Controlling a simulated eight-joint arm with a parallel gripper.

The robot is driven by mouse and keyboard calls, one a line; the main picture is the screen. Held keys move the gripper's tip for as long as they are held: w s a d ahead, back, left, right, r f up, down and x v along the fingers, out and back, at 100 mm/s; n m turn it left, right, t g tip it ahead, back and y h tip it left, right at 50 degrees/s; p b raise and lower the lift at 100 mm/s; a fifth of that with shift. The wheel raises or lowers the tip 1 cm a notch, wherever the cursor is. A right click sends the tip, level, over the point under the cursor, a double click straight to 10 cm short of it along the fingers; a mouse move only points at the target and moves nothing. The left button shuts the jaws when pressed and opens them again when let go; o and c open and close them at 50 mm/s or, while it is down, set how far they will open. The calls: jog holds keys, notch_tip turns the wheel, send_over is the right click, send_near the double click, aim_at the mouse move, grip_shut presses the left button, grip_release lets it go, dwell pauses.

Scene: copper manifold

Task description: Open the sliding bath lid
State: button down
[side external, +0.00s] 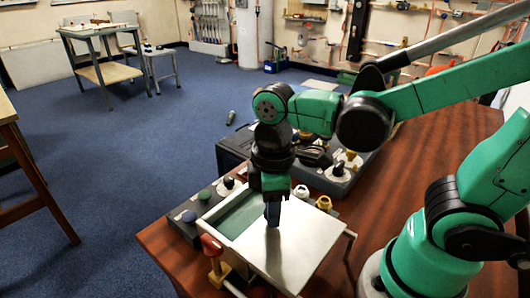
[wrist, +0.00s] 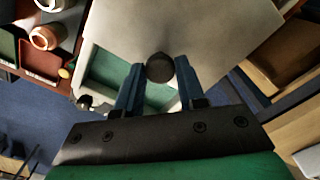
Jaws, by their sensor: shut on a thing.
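The sliding lid (side external: 295,243) is a flat pale plate on top of the white-rimmed bath (side external: 215,224). It covers the right part of the bath, and the green inside shows in the left part. In the wrist view the lid (wrist: 205,28) fills the upper middle. A dark round knob (wrist: 160,67) stands on the lid near its edge. My gripper (side external: 272,214) points down over the lid, with its blue fingers on either side of the knob.
A red-handled brass valve (side external: 213,256) stands close to the bath's front left corner. A dark box with knobs (side external: 195,205) lies left of the bath. A larger dark unit (side external: 338,172) with fittings stands behind. The lid overhangs the bath on the right, above bare brown table (side external: 355,215).

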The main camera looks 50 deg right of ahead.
jog(key=shift+s, duration=0.8)
jog(key=c, duration=0.5)
grip_release()
jog(key=shift+r, duration=2.75)
jog(key=w+d+m+t, duration=0.1)
jog(key=m+t, duration=0.1)
jog(key=m, duration=0.1)
jog(key=w+d+f+m+t, duration=0.1)
jog(key=w+d+m+t, duration=0.1)
jog(key=m, duration=0.1)
jog(key=w+d+m+t, duration=0.2)
jog(key=m+t, duration=0.1)
jog(key=shift+w+d+f, duration=0.2)
jog(key=shift+d+f, duration=0.05)
